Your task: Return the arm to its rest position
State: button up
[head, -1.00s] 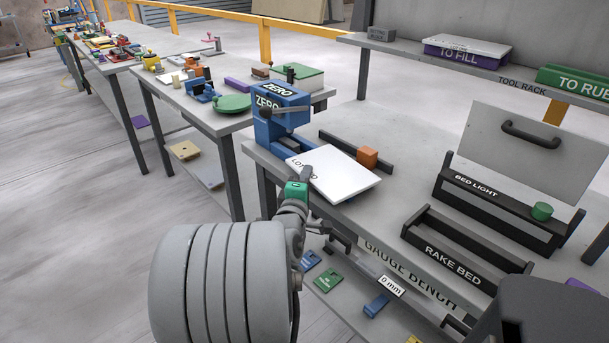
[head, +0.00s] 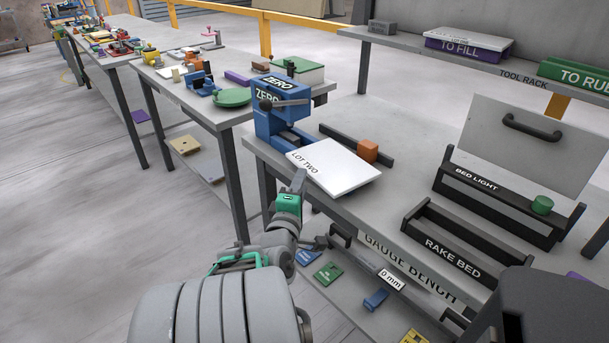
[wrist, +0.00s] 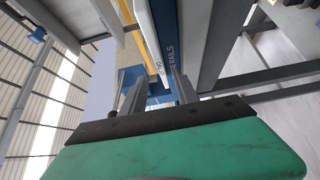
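My gripper (head: 299,181) is at the end of my arm, low beside the front edge of the gauge bench (head: 325,215), just in front of the white lid marked LOT TWO (head: 332,167). It looks empty in the head view. In the wrist view my two fingers (wrist: 158,88) stand apart with a gap between them. Beyond the gap I see the blue side of a box and the bench from below. Whether the fingers touch anything is not clear, but I see nothing held.
A blue ZERO stand (head: 278,112) and an orange block (head: 368,151) are on the bench. The RAKE BED (head: 452,245) and BED LIGHT (head: 500,195) racks stand at right. Colored plates (head: 328,273) lie on a lower shelf. Open floor (head: 80,230) lies left.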

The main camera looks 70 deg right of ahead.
jog(key=w+a+r+m+t+y+p, duration=0.3)
jog(key=w+a+y+p, duration=0.65)
jog(key=w+a, duration=1.05)
jog(key=s+a+r+g+y+p, duration=0.1)
jog(key=a+y, duration=0.1)
jog(key=a, duration=0.6)
jog(key=s+a+r+n+y+p, duration=0.1)
jog(key=a+y+p, duration=0.1)
jog(key=a, duration=0.7)
jog(key=s+a+r+g+y+p, duration=0.1)
jog(key=a+y, duration=0.3)
jog(key=a, duration=0.4)
jog(key=shift+s+a+r+g+p, duration=0.3)
jog(key=shift+s+a+r+p, duration=0.15)
jog(key=shift+s+p, duration=0.2)
